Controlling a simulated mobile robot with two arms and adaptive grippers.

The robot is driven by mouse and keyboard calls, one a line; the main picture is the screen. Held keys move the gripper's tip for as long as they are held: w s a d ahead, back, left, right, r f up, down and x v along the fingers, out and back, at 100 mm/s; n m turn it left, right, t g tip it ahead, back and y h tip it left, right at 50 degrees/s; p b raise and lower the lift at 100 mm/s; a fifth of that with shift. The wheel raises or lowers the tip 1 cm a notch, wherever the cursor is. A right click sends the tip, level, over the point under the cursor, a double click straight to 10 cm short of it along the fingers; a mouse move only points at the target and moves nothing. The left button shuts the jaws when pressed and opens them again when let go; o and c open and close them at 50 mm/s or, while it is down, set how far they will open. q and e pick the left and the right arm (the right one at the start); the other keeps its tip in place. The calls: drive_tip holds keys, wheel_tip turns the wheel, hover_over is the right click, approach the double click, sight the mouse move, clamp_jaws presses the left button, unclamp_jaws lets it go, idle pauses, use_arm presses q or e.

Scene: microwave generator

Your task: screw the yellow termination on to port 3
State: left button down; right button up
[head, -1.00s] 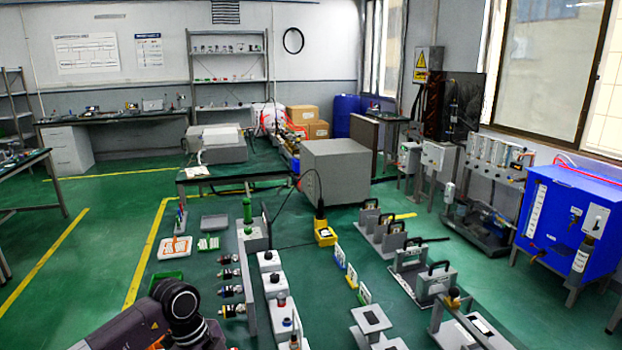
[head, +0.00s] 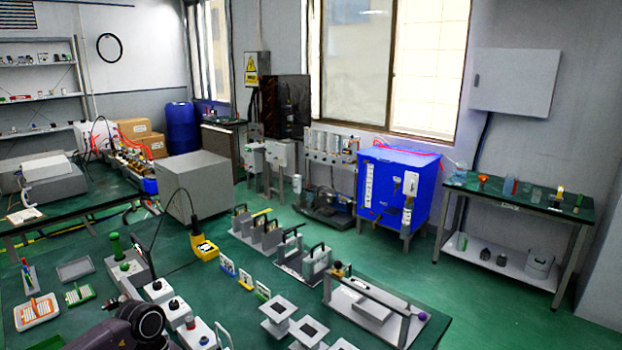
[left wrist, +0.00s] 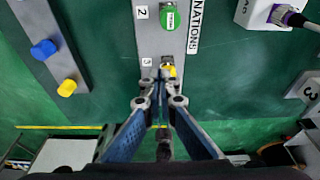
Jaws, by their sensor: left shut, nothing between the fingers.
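In the left wrist view my left gripper (left wrist: 163,90) is shut and empty. Its fingertips are at slot 3 of a grey rack (left wrist: 150,42) lettered "...NATIONS". A yellow piece (left wrist: 172,71), likely the yellow termination, shows just past the fingertips at that slot, partly hidden by them. I cannot tell whether they touch it. A green termination (left wrist: 172,17) sits at slot 2. A white block (left wrist: 310,88) marked 3 is cut off at the right edge; its port is not clear. In the head view only my left arm shows at the bottom. My right gripper is not in view.
In the left wrist view a grey rail (left wrist: 45,20) at left carries a blue knob (left wrist: 43,48) and a yellow knob (left wrist: 68,87). A cabled white block (left wrist: 262,12) is at upper right.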

use_arm(q)
drive_tip(key=b+x, duration=0.1)
drive_tip(key=x, duration=0.1)
drive_tip(key=b+x, duration=0.2)
drive_tip(key=w+a+b+x, duration=0.1)
drive_tip(key=b+x, duration=0.1)
drive_tip(key=shift+d+f, duration=0.1)
drive_tip(key=shift+f, duration=0.6)
drive_tip(key=shift+r, duration=0.1)
drive_tip(key=shift+d, duration=0.3)
idle(0.3)
